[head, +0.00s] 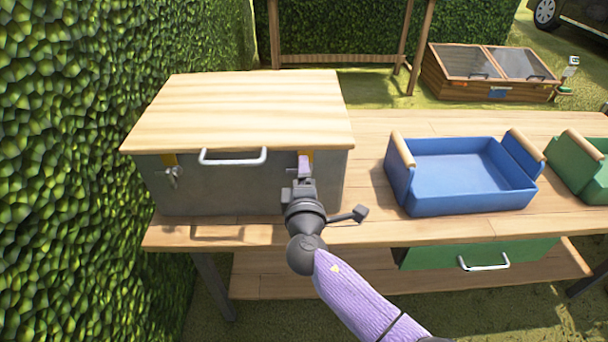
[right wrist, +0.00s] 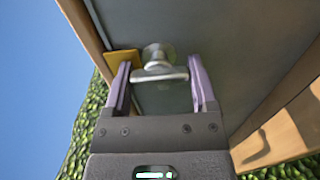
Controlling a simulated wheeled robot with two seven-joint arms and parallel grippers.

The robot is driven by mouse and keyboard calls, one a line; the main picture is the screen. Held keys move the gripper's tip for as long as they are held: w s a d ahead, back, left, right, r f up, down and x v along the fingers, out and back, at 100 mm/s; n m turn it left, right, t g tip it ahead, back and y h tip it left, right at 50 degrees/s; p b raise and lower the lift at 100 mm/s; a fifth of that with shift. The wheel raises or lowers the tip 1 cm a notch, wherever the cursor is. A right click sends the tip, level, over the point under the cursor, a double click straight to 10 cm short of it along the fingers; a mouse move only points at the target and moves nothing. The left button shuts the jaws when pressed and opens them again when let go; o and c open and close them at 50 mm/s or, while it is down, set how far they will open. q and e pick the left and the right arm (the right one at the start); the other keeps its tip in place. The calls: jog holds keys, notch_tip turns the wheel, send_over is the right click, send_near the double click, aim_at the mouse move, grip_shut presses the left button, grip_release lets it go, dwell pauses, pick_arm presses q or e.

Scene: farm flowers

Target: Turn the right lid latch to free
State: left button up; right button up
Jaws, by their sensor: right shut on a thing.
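The grey box (head: 230,188) with a pale wooden lid (head: 240,110) stands on the table's left side, lid closed. The left lid latch (head: 173,177) shows on its front below a yellow tab. My right gripper (head: 304,167) is at the front's right end and hides the right latch in the head view. In the right wrist view, the right lid latch (right wrist: 160,74) is a silver T-shaped knob. My purple fingers are shut on its crossbar, one at each end. The crossbar's left end is close to a yellow tab (right wrist: 123,60). My left gripper is not in view.
A white handle (head: 233,158) sits at the lid's front edge. A blue crate (head: 460,205) stands to the right on the wooden table (head: 365,225), with a green crate (head: 582,165) beyond it. A hedge (head: 85,180) closes off the left side.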

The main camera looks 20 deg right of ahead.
jog(key=o, duration=1.2)
jog(key=shift+c, duration=0.2)
jog(key=shift+s+a, duration=0.1)
jog(key=shift+s, duration=0.15)
jog(key=p+v, duration=0.2)
jog(key=v, duration=0.7)
jog(key=shift+s+p, duration=0.25)
jog(key=shift+p, duration=0.1)
